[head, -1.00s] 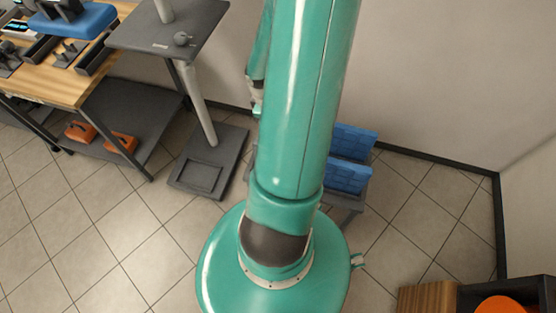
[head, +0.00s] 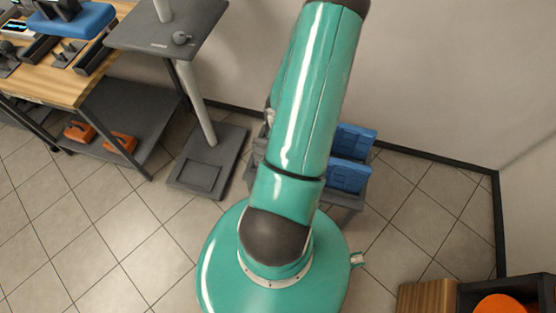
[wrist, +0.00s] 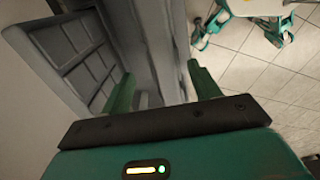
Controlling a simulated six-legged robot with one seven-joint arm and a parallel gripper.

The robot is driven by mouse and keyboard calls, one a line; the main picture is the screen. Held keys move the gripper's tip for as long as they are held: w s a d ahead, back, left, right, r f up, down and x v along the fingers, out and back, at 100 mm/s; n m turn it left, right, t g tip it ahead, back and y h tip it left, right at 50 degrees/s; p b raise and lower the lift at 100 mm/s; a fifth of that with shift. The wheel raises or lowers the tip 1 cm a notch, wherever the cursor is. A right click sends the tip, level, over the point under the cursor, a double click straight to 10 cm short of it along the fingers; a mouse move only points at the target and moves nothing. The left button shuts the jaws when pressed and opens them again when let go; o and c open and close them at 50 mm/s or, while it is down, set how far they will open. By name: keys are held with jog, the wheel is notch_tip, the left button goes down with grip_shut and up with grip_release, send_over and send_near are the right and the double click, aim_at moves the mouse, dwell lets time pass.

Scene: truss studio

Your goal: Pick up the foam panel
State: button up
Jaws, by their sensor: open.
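A grey panel with a grid of raised squares (wrist: 72,62) stands tilted at the left in the wrist view and looks like a foam panel. My gripper (wrist: 162,84) is open, with its two green fingers apart. The panel lies beyond and left of the left finger; I cannot tell if they touch. A smooth grey surface, perhaps part of a rack, shows between the fingers. In the head view two blue gridded panels (head: 354,141) (head: 348,176) stand in a grey rack (head: 345,203), partly behind my arm. My gripper is hidden there.
A grey stand (head: 200,175) with a small top shelf (head: 170,28) is left of the rack. A wooden workbench (head: 65,75) with tools is farther left. A wooden box (head: 428,298) and an orange round thing (head: 502,305) are at lower right. Tiled floor is free between.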

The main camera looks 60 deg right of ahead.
jog(key=f, duration=0.5)
jog(key=shift+a, duration=0.3)
grip_shut()
jog(key=shift+r, duration=0.15)
